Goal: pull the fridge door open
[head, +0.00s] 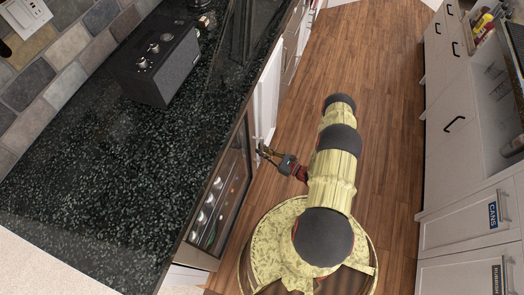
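The fridge (222,196) is built in under the dark counter, left of my arm. Its glass door shows several bright round items behind it. The door looks flush with the counter front, though the steep view makes a small gap hard to judge. My gripper (261,151) reaches left from my arm to the far end of the door, beside the white cabinet. Its dark fingers are small here, and I cannot tell whether they are open or touch the door's edge. No door handle can be made out.
A speckled black counter (120,190) runs along the left, with a dark radio-like box (158,65) on it. Wooden floor (385,150) is clear to the right of my arm. White drawers (463,232) line the right side.

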